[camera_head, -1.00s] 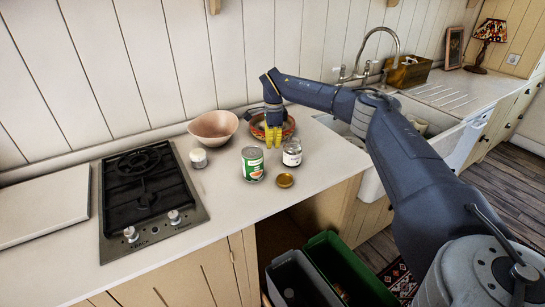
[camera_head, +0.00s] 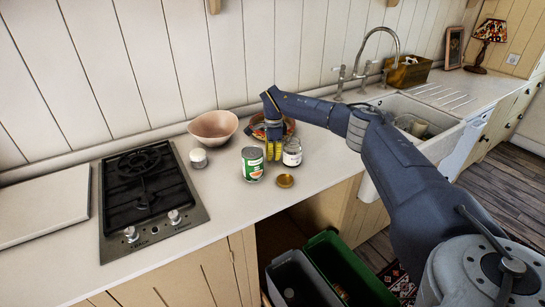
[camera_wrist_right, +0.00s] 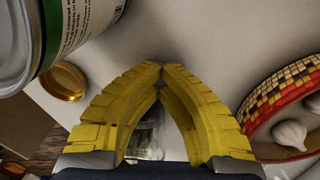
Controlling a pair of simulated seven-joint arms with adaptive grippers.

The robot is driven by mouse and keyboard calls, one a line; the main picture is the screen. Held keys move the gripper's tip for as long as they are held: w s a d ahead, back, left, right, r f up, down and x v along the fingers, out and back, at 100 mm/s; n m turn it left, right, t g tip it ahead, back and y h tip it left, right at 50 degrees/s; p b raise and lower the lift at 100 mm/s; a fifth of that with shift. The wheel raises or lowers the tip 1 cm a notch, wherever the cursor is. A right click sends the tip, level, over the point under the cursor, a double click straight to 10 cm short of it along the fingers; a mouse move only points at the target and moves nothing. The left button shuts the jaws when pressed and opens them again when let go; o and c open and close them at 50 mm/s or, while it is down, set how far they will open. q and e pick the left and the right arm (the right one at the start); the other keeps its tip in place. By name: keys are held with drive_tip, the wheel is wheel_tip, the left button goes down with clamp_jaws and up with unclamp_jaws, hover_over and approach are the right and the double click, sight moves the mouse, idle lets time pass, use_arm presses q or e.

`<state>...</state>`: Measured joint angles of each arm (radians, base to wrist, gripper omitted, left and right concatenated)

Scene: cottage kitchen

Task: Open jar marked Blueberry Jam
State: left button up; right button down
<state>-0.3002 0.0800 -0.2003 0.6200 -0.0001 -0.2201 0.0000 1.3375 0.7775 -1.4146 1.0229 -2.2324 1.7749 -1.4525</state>
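A small glass jar (camera_head: 292,153) with a pale label stands on the counter, right of a green-labelled can (camera_head: 252,164); its label is too small to read. A gold lid (camera_head: 285,181) lies on the counter in front of the jar and also shows in the right wrist view (camera_wrist_right: 63,82). My right gripper (camera_head: 273,158), with yellow fingers, is between and just behind the can and jar. In the right wrist view its fingertips (camera_wrist_right: 162,68) meet with nothing between them. Part of a glass jar (camera_wrist_right: 148,135) shows through the gap behind the fingers. My left gripper is out of view.
A patterned red bowl (camera_head: 258,126) with garlic in it stands behind my right gripper. A pink bowl (camera_head: 213,126) and a small white-lidded jar (camera_head: 198,158) are to the left, near the hob (camera_head: 146,190). The sink (camera_head: 440,140) is to the right. Open bins (camera_head: 335,260) stand below the counter edge.

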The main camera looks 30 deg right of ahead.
drive_tip(key=shift+f, duration=0.6)
drive_tip(key=c, duration=2.1)
unclamp_jaws()
drive_tip(key=o, duration=1.3)
drive_tip(key=shift+o, duration=0.2)
drive_tip(key=shift+s, duration=0.1)
wheel_tip(320, 180, up, 13)
drive_tip(key=shift+d, duration=0.2)
